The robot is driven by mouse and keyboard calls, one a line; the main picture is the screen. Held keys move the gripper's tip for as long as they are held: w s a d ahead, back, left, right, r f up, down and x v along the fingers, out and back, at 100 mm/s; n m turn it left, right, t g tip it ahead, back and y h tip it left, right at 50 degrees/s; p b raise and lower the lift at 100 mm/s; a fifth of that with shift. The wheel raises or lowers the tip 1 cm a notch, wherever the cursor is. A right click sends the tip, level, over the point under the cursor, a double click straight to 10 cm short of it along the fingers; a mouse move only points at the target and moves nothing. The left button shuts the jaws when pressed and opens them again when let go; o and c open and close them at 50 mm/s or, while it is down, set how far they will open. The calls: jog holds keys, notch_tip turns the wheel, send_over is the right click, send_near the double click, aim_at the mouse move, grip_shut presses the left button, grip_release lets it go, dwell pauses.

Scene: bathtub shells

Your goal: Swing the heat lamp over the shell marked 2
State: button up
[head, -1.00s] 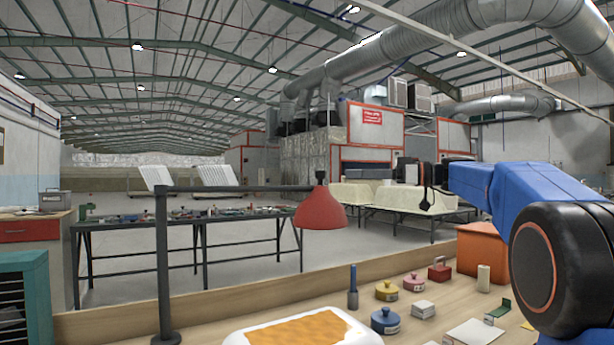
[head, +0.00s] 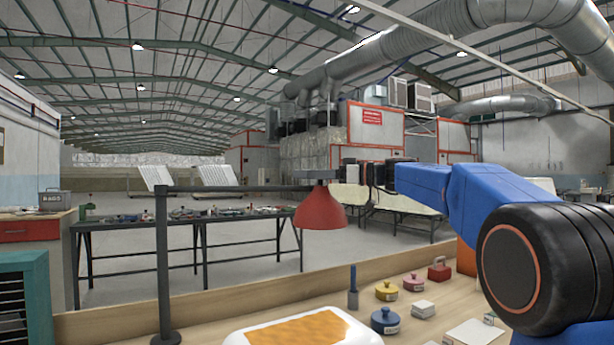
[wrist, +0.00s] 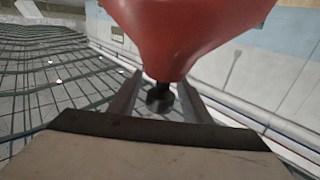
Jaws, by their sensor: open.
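The red heat lamp (head: 321,210) hangs from a thin dark arm (head: 240,188) on an upright post (head: 163,260) in the head view. In the wrist view its red shade (wrist: 185,30) fills the top, with a dark knob (wrist: 160,97) below it. My gripper (head: 318,175) is at the lamp's top. In the wrist view its two fingers (wrist: 160,88) are open, one on each side of the knob; contact cannot be told. A white-rimmed shell (head: 240,338) with an orange inside lies at the bottom edge, partly cut off. No number 2 is readable.
On the wooden bench stand a blue pot (head: 385,320), a yellow pot (head: 387,290), a pink pot (head: 413,282), a red weight (head: 439,269) and a dark-blue upright tool (head: 352,288). My blue arm covers the bench's right side.

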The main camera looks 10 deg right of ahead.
jog(key=shift+a, duration=0.15)
jog(key=shift+c, duration=0.2)
grip_shut()
